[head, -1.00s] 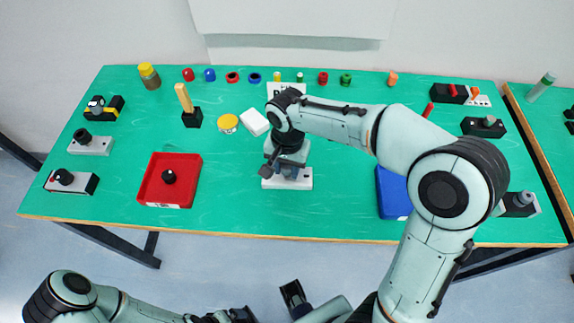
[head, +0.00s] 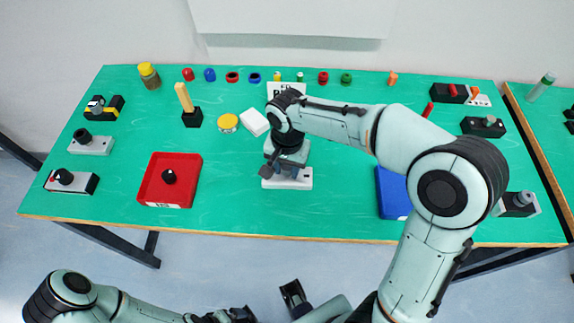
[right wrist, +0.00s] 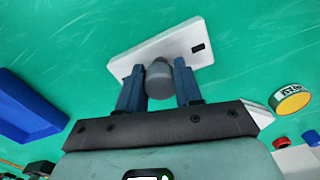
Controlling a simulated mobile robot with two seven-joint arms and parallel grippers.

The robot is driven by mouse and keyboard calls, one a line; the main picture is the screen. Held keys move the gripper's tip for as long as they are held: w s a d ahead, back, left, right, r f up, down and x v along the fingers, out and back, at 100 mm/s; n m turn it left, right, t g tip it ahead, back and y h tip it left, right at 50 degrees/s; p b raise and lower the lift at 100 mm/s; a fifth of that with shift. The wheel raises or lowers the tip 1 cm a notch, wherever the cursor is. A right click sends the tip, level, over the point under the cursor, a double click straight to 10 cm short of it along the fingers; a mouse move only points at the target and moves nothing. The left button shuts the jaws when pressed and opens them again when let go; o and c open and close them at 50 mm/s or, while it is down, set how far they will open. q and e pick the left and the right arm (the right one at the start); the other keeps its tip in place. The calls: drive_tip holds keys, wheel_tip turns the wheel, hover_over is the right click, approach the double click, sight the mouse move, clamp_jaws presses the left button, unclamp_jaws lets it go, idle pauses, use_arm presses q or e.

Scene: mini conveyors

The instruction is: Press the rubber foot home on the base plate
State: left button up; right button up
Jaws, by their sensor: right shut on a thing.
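The base plate (head: 304,183) is a pale flat block lying on the green table near its front middle. It also shows in the right wrist view (right wrist: 126,66), with a small dark slot near one end. The rubber foot (right wrist: 159,83) is a grey round piece between the blue fingers of my right gripper (right wrist: 159,88), which is shut on it, over the plate. I cannot tell how far it is seated. In the head view my right gripper (head: 287,172) hides the foot.
A red tray (head: 145,190) holding a black part stands to the left. A blue tray (head: 391,195) stands to the right, partly behind my arm. A yellow-topped tin (head: 228,122) and a white block (head: 254,122) lie behind the plate. Small parts line the back edge.

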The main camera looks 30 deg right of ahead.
sight(287, 167)
drive_tip(key=shift+f+b, duration=0.45)
drive_tip(key=shift+f, duration=0.25)
drive_tip(key=o, duration=1.1)
wheel_tip(287, 167, up, 13)
drive_tip(key=shift+r+p, duration=0.2)
drive_tip(key=shift+p, duration=0.95)
